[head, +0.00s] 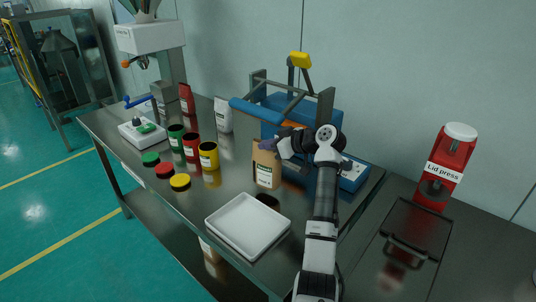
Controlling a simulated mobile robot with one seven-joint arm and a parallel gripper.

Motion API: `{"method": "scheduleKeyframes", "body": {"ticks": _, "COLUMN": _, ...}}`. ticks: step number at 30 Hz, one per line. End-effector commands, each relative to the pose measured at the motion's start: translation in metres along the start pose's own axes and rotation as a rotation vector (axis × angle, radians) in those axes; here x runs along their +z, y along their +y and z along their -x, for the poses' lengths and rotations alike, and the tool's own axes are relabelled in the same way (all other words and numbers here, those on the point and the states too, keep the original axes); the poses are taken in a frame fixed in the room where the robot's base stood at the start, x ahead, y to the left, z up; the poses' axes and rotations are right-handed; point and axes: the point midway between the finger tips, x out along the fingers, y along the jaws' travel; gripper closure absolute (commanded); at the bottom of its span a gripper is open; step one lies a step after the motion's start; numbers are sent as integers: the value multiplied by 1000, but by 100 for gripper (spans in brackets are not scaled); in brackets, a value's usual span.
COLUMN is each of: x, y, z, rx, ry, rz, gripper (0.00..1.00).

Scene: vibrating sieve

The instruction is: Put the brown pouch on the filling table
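The brown pouch (265,169) is upright, with a white label on its front. It is at the right part of the steel table, in front of the blue machine. My gripper (268,146) reaches in from the right at the pouch's top edge. Its fingers are small and dark there, so I cannot tell whether they are shut on the pouch. I also cannot tell whether the pouch's base touches the surface. The steel table (195,204) carries a filling machine (150,38) at its far left end; which surface is named the filling table is not marked.
A white tray (248,226) lies in front of the pouch, with a dark round patch (267,200) between them. Green, red and yellow jars (208,155) and lids stand left. A white pouch (223,115) and red pouch (187,99) stand behind. A red lid press (445,170) is right.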

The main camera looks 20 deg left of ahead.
Motion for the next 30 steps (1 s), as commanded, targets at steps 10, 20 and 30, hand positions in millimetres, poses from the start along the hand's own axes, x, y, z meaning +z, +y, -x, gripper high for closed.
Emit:
{"method": "scheduleKeyframes", "body": {"ticks": 10, "x": 32, "y": 0, "z": -12, "rx": 0, "ry": 0, "rz": 1, "gripper": 100}}
{"method": "scheduleKeyframes", "body": {"ticks": 20, "x": 35, "y": 0, "z": -13, "rx": -1, "ry": 0, "rz": 0, "gripper": 81}}
{"method": "scheduleKeyframes", "body": {"ticks": 30, "x": 34, "y": 0, "z": -13, "rx": -1, "ry": 0, "rz": 0, "gripper": 73}}
